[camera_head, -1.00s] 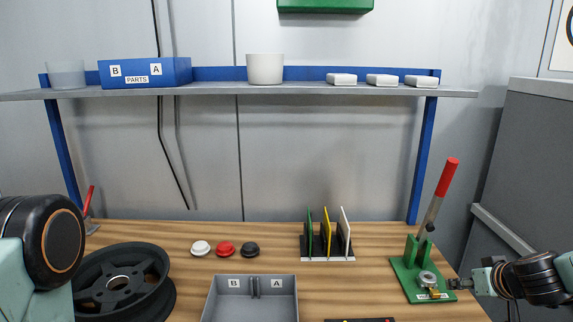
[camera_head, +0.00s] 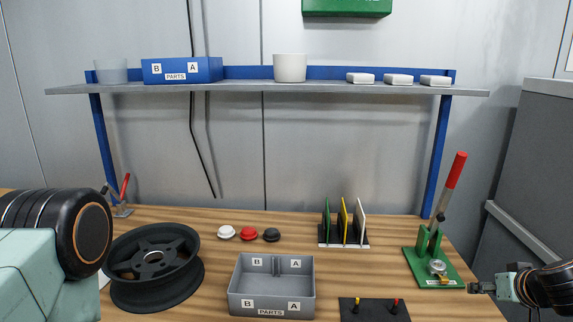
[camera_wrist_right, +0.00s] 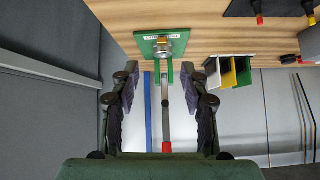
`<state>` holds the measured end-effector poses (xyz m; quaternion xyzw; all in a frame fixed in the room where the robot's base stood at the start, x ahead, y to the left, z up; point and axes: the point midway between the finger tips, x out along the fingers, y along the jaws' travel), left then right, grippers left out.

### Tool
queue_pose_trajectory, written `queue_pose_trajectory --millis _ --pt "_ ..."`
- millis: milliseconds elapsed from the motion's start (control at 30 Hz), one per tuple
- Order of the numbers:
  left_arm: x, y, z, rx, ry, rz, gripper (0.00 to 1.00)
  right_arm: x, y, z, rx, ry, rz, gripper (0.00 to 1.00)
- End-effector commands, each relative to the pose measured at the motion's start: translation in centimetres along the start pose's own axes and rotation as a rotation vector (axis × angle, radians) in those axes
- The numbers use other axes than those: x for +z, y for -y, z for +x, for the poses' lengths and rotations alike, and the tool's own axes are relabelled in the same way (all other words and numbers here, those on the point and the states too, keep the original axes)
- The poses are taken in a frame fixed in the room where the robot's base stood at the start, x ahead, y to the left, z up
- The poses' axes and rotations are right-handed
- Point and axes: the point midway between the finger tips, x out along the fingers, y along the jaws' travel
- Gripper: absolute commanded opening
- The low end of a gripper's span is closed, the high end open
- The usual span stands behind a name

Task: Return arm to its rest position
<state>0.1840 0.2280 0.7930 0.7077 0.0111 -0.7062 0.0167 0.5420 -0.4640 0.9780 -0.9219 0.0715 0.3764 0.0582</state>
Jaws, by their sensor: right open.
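My right gripper (camera_head: 476,288) is at the right edge of the bench, just right of the green press (camera_head: 434,262). In the right wrist view my right gripper (camera_wrist_right: 160,95) has its two fingers wide apart with nothing between the pads. The green press (camera_wrist_right: 150,40) lies beyond the fingertips there, with a small metal and brass part on it. The press's red-handled lever (camera_head: 455,170) stands raised and tilted right. My left arm shows at the left of the head view, but its gripper is out of the picture.
A black wheel (camera_head: 150,262), a grey two-compartment bin (camera_head: 270,290) and a black plate with pegs (camera_head: 374,308) are on the bench. A rack of coloured plates (camera_head: 343,240) and several round caps (camera_head: 248,233) stand behind. A shelf (camera_head: 270,88) spans above. A grey cabinet (camera_head: 530,180) stands at right.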

Motion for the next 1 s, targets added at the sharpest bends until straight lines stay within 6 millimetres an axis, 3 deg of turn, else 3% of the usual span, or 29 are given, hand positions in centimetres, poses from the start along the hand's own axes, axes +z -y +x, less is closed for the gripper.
queue_pose_trajectory --millis 167,333,467,567,700,867,1000 --pt "0.0 0.0 0.0 0.000 0.000 0.000 0.00 0.1 0.2 0.0 0.015 -0.010 0.135 0.45" --pt "0.0 0.0 0.1 0.000 0.000 0.000 0.00 0.9 1.8 -0.4 0.015 -0.011 0.247 0.45" --pt "0.0 0.0 0.8 0.000 0.000 0.000 0.00 3.8 4.5 -0.3 0.013 0.026 0.301 0.45" --pt "0.0 0.0 2.0 0.000 0.000 0.000 0.00 8.5 7.5 0.0 0.014 0.091 0.315 0.45" --pt "0.0 0.0 3.8 0.000 0.000 0.000 0.00 16.9 11.2 0.0 0.016 0.211 0.292 0.45" --pt "0.0 0.0 5.7 0.000 0.000 0.000 0.00 26.9 14.2 -1.2 0.016 0.371 0.214 0.45" --pt "0.0 0.1 7.5 0.000 0.000 0.000 0.00 35.7 15.6 -3.3 0.010 0.528 0.097 0.45"
